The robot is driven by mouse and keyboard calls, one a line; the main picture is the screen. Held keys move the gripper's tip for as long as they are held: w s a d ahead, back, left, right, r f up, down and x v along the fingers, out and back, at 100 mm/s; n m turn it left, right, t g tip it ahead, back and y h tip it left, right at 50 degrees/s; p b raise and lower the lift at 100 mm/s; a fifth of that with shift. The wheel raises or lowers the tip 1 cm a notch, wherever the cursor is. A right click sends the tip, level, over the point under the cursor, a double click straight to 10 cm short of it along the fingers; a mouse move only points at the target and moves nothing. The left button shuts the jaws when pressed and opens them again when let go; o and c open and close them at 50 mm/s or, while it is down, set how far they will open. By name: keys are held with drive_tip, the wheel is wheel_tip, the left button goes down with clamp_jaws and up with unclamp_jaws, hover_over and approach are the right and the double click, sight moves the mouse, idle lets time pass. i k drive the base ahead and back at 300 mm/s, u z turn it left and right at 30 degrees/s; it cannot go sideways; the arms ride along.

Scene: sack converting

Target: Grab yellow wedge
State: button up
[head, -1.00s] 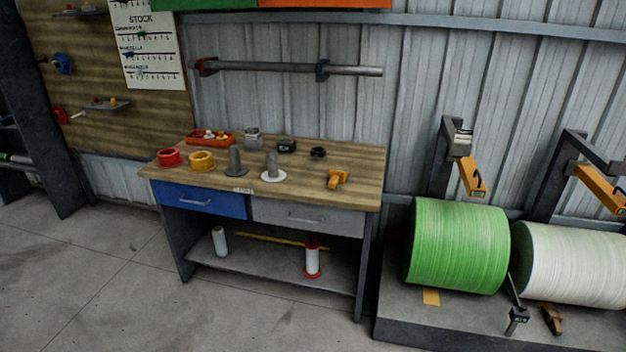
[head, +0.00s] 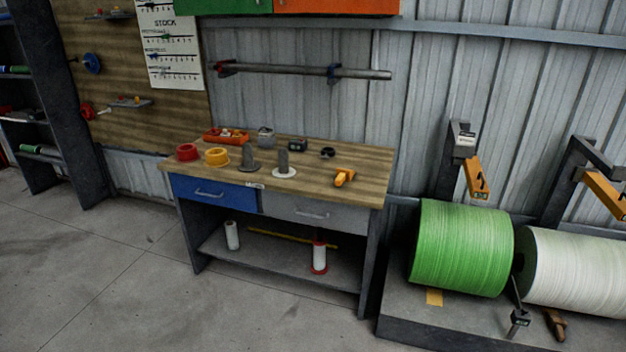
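A small yellow piece (head: 434,297) lies on the grey platform against the lower front of the green roll (head: 462,248); it may be the yellow wedge, but its shape is too small to tell. A brown, narrow piece (head: 555,323) lies on the platform in front of the white roll (head: 575,270). A yellow-orange tool-like object (head: 344,178) sits on the right part of the workbench top. My gripper is not in view.
The workbench (head: 330,188) holds red and yellow rings, grey cones and an orange tray (head: 226,137). A dark stand (head: 519,320) rises between the rolls. Orange arms (head: 477,178) overhang the rolls. The concrete floor (head: 110,260) at the left front is clear.

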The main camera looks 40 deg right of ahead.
sight(342, 174)
drive_tip(key=u, duration=0.35)
drive_tip(key=k, duration=0.3)
drive_tip(key=u, duration=2.4)
drive_tip(key=k, duration=2.1)
drive_tip(key=z, duration=0.05)
